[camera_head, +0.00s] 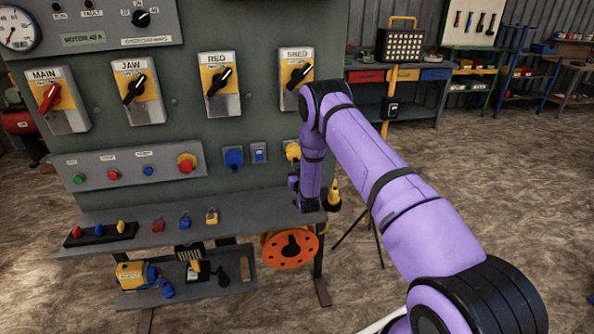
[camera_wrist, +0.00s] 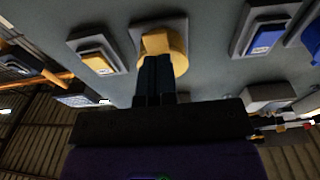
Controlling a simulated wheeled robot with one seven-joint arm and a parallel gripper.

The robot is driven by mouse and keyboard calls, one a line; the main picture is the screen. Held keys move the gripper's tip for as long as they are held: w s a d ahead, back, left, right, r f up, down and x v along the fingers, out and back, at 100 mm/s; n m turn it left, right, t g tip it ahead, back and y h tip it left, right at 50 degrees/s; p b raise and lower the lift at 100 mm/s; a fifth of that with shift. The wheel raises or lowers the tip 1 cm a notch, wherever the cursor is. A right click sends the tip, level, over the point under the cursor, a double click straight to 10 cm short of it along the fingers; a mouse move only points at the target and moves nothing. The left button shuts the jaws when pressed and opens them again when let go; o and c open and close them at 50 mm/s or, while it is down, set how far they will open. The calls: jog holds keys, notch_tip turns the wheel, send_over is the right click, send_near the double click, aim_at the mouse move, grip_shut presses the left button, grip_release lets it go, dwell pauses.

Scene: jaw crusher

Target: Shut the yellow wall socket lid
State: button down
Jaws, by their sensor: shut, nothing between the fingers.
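The yellow wall socket (camera_head: 292,151) is on the grey panel, partly hidden behind my purple arm in the head view. In the wrist view the yellow socket (camera_wrist: 177,55) is round, on a grey square base, with a yellow lid piece (camera_wrist: 157,43) at its front. I cannot tell how far the lid stands open. My gripper (camera_wrist: 155,62) is shut and empty. Its dark fingertips overlap the lower edge of the yellow piece in the wrist view; whether they touch it is unclear. In the head view the fingers are hidden by my arm.
A blue round socket (camera_head: 233,158) and a blue rectangular fitting (camera_head: 259,152) are left of the yellow socket. A yellow rectangular fitting (camera_wrist: 98,58) is beside it in the wrist view. A grey shelf (camera_head: 130,212) with padlocks juts out below. Rotary switches (camera_head: 217,85) sit above.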

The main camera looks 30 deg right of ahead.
jog(key=shift+s, duration=0.1)
jog(key=v, duration=1)
jog(key=shift+s, duration=0.25)
jog(key=w+a+r+g+y, duration=0.1)
jog(key=a+r+g, duration=0.1)
jog(key=r, duration=1)
jog(key=w+a+r+g+y, duration=0.1)
jog(key=a+r+g, duration=0.1)
jog(key=r, duration=1)
jog(key=s+a+r+g+y, duration=0.1)
jog(key=s+a+r+g, duration=0.1)
jog(key=s+r, duration=0.55)
jog(key=s+a+r+n+g, duration=0.1)
jog(key=s+r, duration=0.3)
jog(key=s, duration=0.9)
jog(key=s+a+r+g+y, duration=0.1)
jog(key=s+r+g, duration=0.3)
jog(key=s, duration=0.9)
jog(key=s+a+r+n+g, duration=0.1)
jog(key=s+a+r+g, duration=0.1)
jog(key=s, duration=1.1)
notch_tip(320, 180, up, 3)
jog(key=shift+a+f+n+g, duration=0.3)
jog(key=shift+a+g, duration=0.1)
jog(key=shift+a, duration=0.2)
